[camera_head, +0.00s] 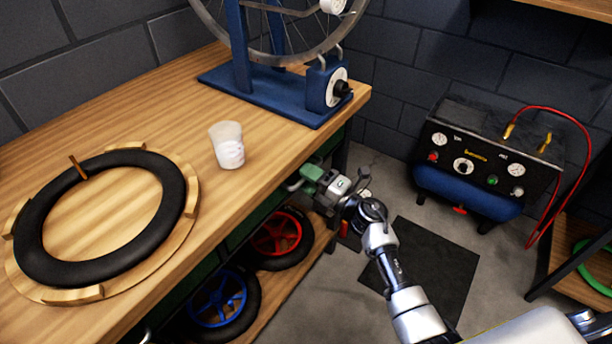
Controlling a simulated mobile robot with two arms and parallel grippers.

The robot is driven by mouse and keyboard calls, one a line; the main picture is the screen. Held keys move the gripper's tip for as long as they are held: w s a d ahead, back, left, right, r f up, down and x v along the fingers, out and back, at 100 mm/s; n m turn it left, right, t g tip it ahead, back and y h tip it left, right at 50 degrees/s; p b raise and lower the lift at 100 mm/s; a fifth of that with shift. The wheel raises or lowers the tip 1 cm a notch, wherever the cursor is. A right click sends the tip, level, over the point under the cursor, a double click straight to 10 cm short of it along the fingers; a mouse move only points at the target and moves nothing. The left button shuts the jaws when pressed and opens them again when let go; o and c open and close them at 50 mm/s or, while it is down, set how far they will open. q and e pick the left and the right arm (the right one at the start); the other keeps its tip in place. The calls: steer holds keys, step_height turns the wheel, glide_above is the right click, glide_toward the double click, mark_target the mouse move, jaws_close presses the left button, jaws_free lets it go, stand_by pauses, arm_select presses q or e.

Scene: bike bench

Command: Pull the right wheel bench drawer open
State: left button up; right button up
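The right wheel bench drawer (262,216) is a dark green front under the wooden bench top, seen at a steep angle and mostly hidden by the top's edge. I see no clear gap showing it open. My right gripper (304,180) is at the bench's front edge, beside the right part of the drawer front, with green parts at its tip. The drawer's handle cannot be told apart from the gripper there, and I cannot tell whether the fingers are closed around it. My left gripper is not in view.
On the bench top (190,215) are a black tyre (165,215) on a wooden ring, a white cup (228,146) and a blue truing stand (275,95). Red (278,235) and blue (218,300) wheels sit on the lower shelf. A compressor (480,165) stands right; floor lies between.

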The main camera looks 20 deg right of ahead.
steer(key=shift+w+a, duration=0.2)
jaws_close()
stand_by(0.3)
